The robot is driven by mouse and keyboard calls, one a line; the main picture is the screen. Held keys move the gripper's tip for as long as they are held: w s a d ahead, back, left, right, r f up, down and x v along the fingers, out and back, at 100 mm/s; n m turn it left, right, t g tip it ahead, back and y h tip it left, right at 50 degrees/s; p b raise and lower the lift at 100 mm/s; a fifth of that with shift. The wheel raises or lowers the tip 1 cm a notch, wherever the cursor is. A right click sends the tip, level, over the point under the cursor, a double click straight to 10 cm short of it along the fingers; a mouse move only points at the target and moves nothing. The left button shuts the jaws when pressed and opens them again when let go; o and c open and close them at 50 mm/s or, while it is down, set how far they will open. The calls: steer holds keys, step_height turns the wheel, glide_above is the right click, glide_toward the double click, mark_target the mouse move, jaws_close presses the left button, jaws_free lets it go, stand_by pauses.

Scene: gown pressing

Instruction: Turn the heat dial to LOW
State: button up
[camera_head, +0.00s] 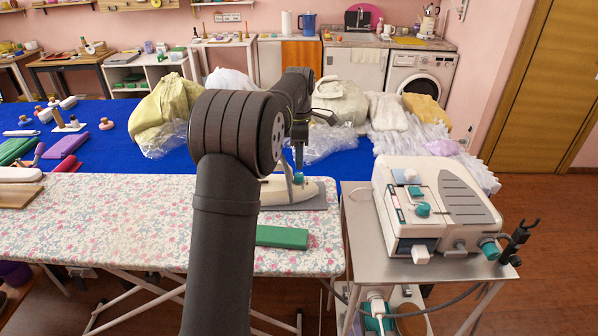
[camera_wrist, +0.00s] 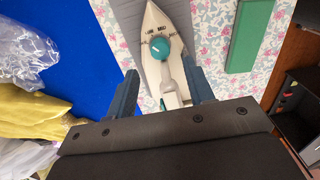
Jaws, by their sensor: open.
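A cream iron (camera_head: 315,193) lies on a grey rest at the right end of the floral ironing board. Its teal heat dial (camera_head: 298,178) is on top. In the wrist view the iron (camera_wrist: 165,18) points up the picture and the dial (camera_wrist: 160,48) sits near its middle. Small lettering, partly readable as LOW and MED, arcs beyond the dial. A pale pointer mark shows on the dial; I cannot tell its exact setting. My gripper (camera_wrist: 160,68) is open above the iron, its fingers on either side and apart from the dial. In the head view my arm hides part of the scene.
A green block (camera_head: 282,237) lies on the ironing board (camera_head: 120,215) in front of the iron. A steam station (camera_head: 455,198) with its own teal knobs stands on a metal cart (camera_head: 362,235) at right. Yellow cloth (camera_head: 165,108) and plastic-wrapped garments lie on the blue table behind.

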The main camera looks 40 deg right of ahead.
mark_target(299, 174)
step_height(299, 174, down, 6)
steer(key=shift+s+f, duration=0.1)
steer(key=shift+c, duration=0.5)
steer(key=c, duration=0.9)
steer(key=shift+m, duration=1.6)
steer(key=o, duration=1)
step_height(299, 174, up, 18)
steer(key=shift+d+f, duration=0.2)
steer(key=shift+d, duration=0.05)
steer(key=shift+f, duration=0.15)
